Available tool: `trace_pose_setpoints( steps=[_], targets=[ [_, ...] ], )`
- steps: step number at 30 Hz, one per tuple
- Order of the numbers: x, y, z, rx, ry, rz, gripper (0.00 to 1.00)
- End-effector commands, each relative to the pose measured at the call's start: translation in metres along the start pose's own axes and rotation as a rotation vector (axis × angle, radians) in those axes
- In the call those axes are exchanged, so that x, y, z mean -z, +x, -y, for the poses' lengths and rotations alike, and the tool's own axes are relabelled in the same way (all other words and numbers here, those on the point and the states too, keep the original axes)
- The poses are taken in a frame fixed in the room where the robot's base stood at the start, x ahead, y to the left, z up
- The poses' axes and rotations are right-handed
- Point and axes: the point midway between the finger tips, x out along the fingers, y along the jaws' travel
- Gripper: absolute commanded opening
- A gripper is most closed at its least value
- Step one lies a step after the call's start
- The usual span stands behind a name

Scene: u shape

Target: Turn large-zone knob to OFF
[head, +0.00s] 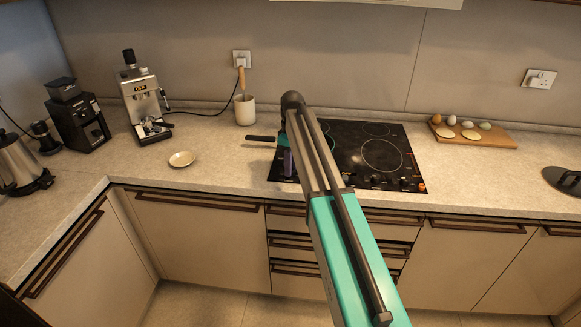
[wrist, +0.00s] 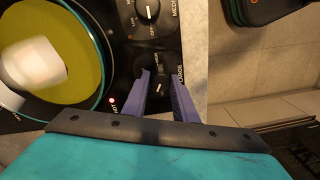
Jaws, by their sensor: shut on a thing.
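The large-zone knob (wrist: 160,76) is a dark knob on the black control strip in the wrist view, beside the label LARGE. My gripper (wrist: 162,84) has its two purple fingers on either side of this knob and is shut on it. A short white mark shows between the fingers; the exact setting cannot be read. In the head view, my gripper (head: 288,162) is over the left front part of the black cooktop (head: 393,150). My arm hides the knob there.
A medium-zone knob (wrist: 149,10) sits beside it. A pan (wrist: 84,62) with yellow contents and a white piece stands close to the fingers. A small red light (wrist: 112,100) glows.

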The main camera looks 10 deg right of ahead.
Motion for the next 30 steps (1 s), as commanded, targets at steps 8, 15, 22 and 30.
trace_pose_setpoints(
  steps=[8, 15, 22, 30],
  targets=[
    [0.0029, -0.0006, 0.0003, 0.001, -0.252, 0.007, 0.03],
    [0.003, -0.0006, 0.0002, 0.0, -0.411, 0.016, 0.03],
    [0.0041, -0.0006, 0.0011, 0.0, -0.485, 0.02, 0.03],
    [0.0044, -0.0005, 0.0014, 0.0, -0.501, 0.021, 0.03]
  ],
)
